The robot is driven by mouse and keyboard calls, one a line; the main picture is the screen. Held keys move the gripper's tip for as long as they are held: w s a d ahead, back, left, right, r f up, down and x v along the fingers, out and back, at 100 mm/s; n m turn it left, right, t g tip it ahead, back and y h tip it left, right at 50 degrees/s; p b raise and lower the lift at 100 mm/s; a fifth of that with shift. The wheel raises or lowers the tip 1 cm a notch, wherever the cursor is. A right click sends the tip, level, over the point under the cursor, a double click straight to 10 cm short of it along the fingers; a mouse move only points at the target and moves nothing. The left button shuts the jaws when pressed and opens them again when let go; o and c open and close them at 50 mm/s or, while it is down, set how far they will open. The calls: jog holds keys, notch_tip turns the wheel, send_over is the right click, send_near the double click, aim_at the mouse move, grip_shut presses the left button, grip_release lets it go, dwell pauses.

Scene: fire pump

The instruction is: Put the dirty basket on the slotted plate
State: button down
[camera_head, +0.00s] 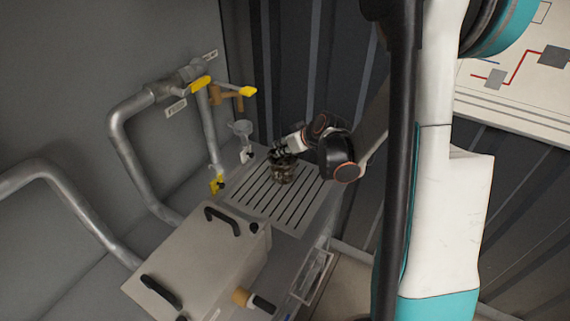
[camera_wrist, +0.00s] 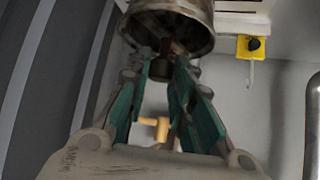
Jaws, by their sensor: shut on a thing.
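The dirty basket (camera_head: 284,173) is a small dark brown-stained cylinder at the far part of the slotted plate. In the head view it appears upright on or just above the slats; I cannot tell whether it touches them. The slotted plate (camera_head: 262,203) is a grey panel with dark parallel slots. My gripper (camera_head: 285,153) comes in from the right and is shut on the basket's upper part. In the wrist view the basket (camera_wrist: 172,22) shows at the top, with the green-padded fingers (camera_wrist: 172,62) converging on it. The fingers hide part of it.
A clear cup-like fitting (camera_head: 242,130) stands behind the plate, left of the basket. Pipes (camera_head: 135,115) with yellow-handled valves (camera_head: 248,91) run along the left wall. A grey box lid with black handles (camera_head: 205,255) lies in front. The plate's near slats are clear.

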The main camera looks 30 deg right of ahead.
aim_at(286, 159)
notch_tip(286, 159, down, 6)
jog(key=shift+f+b, duration=0.1)
jog(key=shift+b, duration=0.65)
jog(key=c, duration=1.4)
grip_release()
jog(key=p+v, duration=0.3)
jog(key=v, duration=0.9)
jog(key=shift+s, duration=0.1)
